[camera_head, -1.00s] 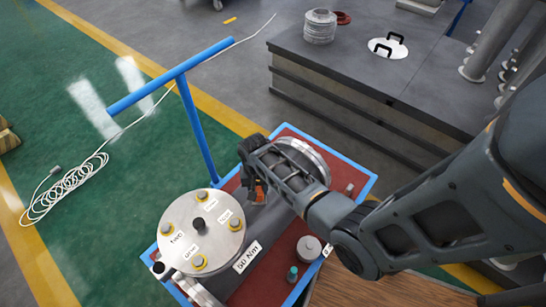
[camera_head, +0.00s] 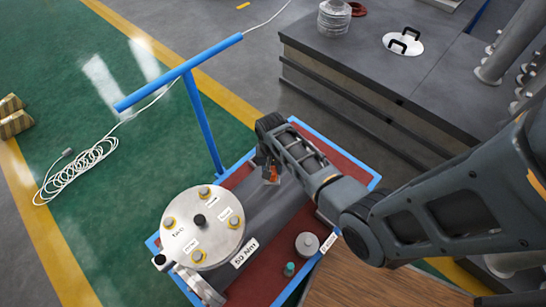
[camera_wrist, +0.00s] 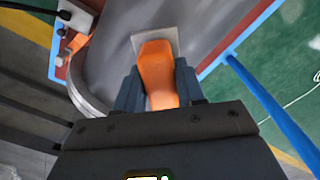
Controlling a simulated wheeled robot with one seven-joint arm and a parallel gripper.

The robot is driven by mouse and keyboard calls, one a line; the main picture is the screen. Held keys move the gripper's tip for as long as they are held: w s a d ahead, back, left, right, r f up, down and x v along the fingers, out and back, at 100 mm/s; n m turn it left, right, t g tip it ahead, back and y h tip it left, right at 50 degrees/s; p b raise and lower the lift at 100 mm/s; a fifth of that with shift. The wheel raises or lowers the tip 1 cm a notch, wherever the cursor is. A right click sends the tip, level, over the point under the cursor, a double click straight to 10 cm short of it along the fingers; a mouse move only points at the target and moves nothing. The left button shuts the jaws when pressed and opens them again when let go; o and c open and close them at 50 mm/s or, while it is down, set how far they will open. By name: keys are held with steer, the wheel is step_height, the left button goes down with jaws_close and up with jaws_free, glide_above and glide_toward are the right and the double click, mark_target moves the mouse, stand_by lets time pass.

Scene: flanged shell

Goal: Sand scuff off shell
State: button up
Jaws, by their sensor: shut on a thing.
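The shell (camera_head: 268,212) is a grey metal cylinder lying on a red-topped cart. Its round end cover (camera_head: 203,228), with several bolts and labels, faces up at the left. The shell's grey surface (camera_wrist: 205,30) also fills the upper middle of the wrist view. My gripper (camera_head: 270,168) is over the shell's far side and is shut on an orange-handled tool (camera_wrist: 158,72) with a flat pale plate (camera_wrist: 147,37) at its tip. The plate lies over the shell's surface; I cannot tell whether it touches. I cannot make out the scuff. My arm hides the shell's right end.
The blue-edged cart (camera_head: 262,285) carries a small grey cylinder (camera_head: 307,244) and a teal-capped bottle (camera_head: 289,269). A blue T-shaped handle (camera_head: 205,130) rises at the cart's left. A dark platform (camera_head: 400,75) stands behind. A white cable coil (camera_head: 85,170) lies on the green floor.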

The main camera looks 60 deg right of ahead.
steer(key=shift+r+p, duration=1.6)
steer(key=shift+r, duration=0.55)
